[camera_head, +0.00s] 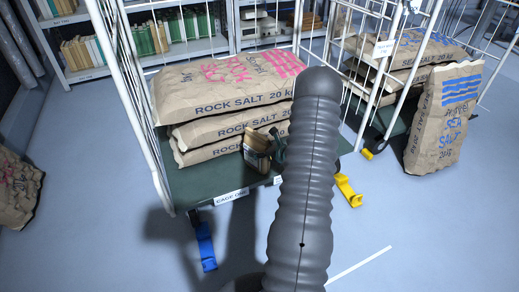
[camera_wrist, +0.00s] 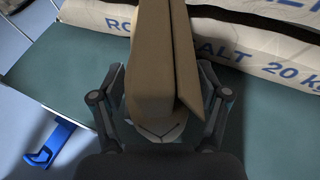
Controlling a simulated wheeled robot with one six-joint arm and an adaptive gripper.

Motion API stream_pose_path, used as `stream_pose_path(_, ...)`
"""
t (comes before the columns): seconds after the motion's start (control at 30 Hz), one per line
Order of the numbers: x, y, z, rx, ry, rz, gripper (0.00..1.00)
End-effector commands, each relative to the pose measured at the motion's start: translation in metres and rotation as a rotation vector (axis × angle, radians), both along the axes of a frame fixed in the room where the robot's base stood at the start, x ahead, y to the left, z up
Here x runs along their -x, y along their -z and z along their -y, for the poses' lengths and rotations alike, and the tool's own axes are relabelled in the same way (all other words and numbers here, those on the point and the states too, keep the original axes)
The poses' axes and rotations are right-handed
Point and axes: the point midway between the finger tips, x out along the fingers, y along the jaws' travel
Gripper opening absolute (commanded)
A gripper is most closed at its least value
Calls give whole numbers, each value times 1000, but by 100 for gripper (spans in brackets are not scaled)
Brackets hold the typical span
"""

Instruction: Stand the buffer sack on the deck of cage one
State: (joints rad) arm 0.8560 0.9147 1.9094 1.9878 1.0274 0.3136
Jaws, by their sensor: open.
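Cage one has a green deck (camera_head: 190,188) with a "CAGE ONE" label on its front edge; the deck also shows in the wrist view (camera_wrist: 60,82). A small brown sack (camera_head: 257,146), seemingly the buffer sack, appears upright at the deck's front, in front of the rock salt sacks. Its lettering cannot be read. In the wrist view the brown sack (camera_wrist: 155,65) is between the fingers of my gripper (camera_wrist: 165,112), which are open on either side of it. In the head view my arm hides most of the gripper. Whether the sack's base touches the deck is hard to tell.
Several rock salt sacks (camera_head: 225,88) are stacked on the deck behind. A blue pedal (camera_head: 206,246) and a yellow pedal (camera_head: 347,190) stick out in front. A sea salt sack (camera_head: 445,118) leans by the right cage. Another sack (camera_head: 16,188) is at far left. The front floor is largely clear.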

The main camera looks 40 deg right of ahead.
Motion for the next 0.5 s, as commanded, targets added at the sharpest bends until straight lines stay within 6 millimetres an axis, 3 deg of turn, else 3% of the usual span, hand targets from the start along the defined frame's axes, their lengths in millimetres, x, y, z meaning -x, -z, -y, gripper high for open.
stream_pose_path(0.17,0,-5,0,0,0,0,75)
stream_pose_path(0.5,56,-26,10,1,4,0,75)
